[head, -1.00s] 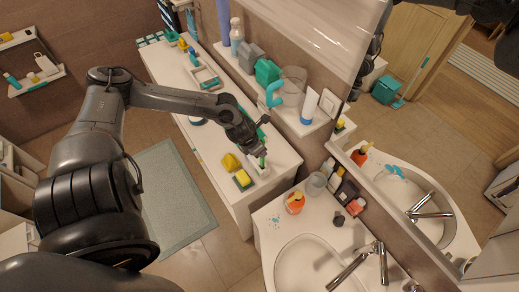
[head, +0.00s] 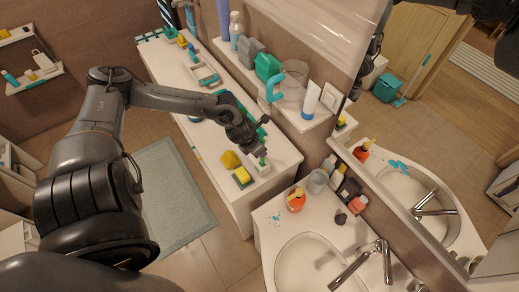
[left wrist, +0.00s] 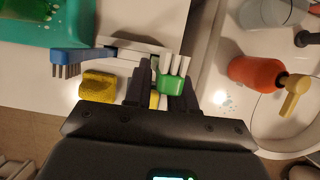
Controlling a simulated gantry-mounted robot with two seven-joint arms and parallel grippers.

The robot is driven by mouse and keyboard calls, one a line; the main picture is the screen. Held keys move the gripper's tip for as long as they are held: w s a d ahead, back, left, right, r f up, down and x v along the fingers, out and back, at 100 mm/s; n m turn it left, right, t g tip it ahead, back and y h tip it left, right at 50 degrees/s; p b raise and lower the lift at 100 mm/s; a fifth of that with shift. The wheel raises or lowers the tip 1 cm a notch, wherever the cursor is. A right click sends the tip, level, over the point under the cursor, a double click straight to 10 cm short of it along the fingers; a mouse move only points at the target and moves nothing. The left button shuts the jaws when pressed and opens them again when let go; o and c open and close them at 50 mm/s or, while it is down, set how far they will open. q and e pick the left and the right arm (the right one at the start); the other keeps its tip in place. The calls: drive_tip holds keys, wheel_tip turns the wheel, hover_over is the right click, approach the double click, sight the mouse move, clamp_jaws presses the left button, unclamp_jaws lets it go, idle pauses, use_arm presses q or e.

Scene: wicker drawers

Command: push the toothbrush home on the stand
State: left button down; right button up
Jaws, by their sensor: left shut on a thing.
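A green toothbrush (left wrist: 170,86) with white bristles stands head-up between the fingers of my left gripper (left wrist: 163,92). The gripper is shut on it, and its handle is mostly hidden below the head. The white stand (left wrist: 140,48) is just behind it in the left wrist view. A blue brush head (left wrist: 73,60) with grey bristles is beside the stand. In the head view, my left gripper (head: 256,150) is at the near end of the white counter, with the green toothbrush (head: 263,161) at its tip, over the white stand (head: 263,170). I cannot tell how deep the toothbrush sits.
A yellow sponge (left wrist: 98,86) lies left of the gripper, close to it. An orange soap bottle (head: 296,201) stands by the sink (head: 310,262). A teal tray (left wrist: 50,22) is at upper left in the wrist view. A wall shelf (head: 300,122) with bottles overhangs the counter's right side.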

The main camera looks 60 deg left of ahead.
use_arm(q)
drive_tip(key=shift+f+b, duration=1.4)
drive_tip(key=shift+f, duration=0.25)
drive_tip(key=c, duration=0.9)
unclamp_jaws()
drive_tip(key=shift+o, duration=0.2)
drive_tip(key=shift+r, duration=0.1)
drive_tip(key=p+v, duration=0.1)
drive_tip(key=v, duration=0.9)
drive_tip(key=shift+r+p, duration=0.35)
drive_tip(key=shift+s, duration=0.1)
